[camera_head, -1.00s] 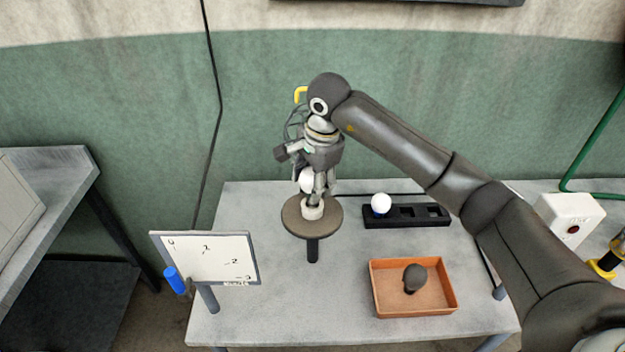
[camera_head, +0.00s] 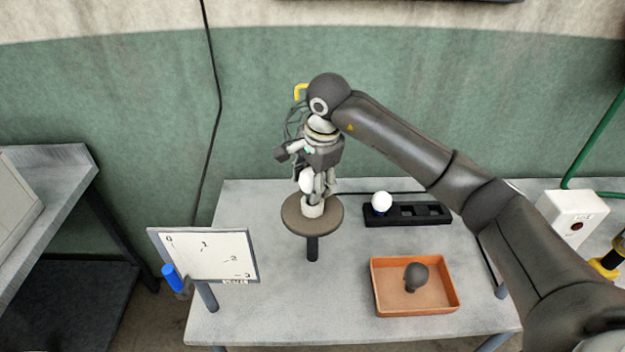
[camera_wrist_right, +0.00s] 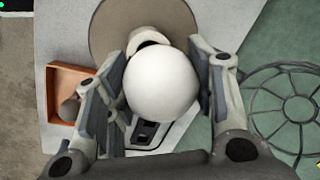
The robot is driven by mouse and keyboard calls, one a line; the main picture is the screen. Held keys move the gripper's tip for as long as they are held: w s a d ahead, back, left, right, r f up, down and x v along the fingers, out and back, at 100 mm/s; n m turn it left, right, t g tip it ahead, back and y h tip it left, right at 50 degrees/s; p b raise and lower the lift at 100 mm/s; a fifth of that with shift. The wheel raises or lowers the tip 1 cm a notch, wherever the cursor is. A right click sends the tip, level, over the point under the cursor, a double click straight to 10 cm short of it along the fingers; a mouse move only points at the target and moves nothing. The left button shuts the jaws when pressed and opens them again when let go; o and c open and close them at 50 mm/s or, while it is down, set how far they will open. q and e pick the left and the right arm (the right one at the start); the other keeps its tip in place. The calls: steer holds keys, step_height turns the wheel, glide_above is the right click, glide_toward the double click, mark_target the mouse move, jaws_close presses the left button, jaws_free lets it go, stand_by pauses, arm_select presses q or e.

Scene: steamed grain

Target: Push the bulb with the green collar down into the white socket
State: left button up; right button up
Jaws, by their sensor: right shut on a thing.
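My right gripper (camera_head: 318,187) is shut on a white bulb (camera_head: 306,181), just above the white socket (camera_head: 313,210). The socket stands on a round brown disc (camera_head: 328,222) on a dark post. In the right wrist view the bulb's globe (camera_wrist_right: 163,84) sits between the fingers of my right gripper (camera_wrist_right: 160,90), and the white socket (camera_wrist_right: 147,37) shows past it. The bulb's collar is hidden, so its colour and whether it touches or sits in the socket cannot be told. My left gripper is not in view.
A black rack (camera_head: 406,220) with square slots holds another white bulb (camera_head: 382,201) with a blue collar. An orange tray (camera_head: 440,300) holds a dark bulb-shaped thing (camera_head: 416,277). A tilted dial board (camera_head: 205,258) with a blue part (camera_head: 173,278) stands front left. A white box (camera_head: 571,216) is at right.

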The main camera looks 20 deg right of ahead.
stand_by(0.4)
steer(key=shift+f+b, duration=0.55)
steer(key=shift+b, duration=0.05)
steer(key=o, duration=1.1)
steer(key=v, duration=1.2)
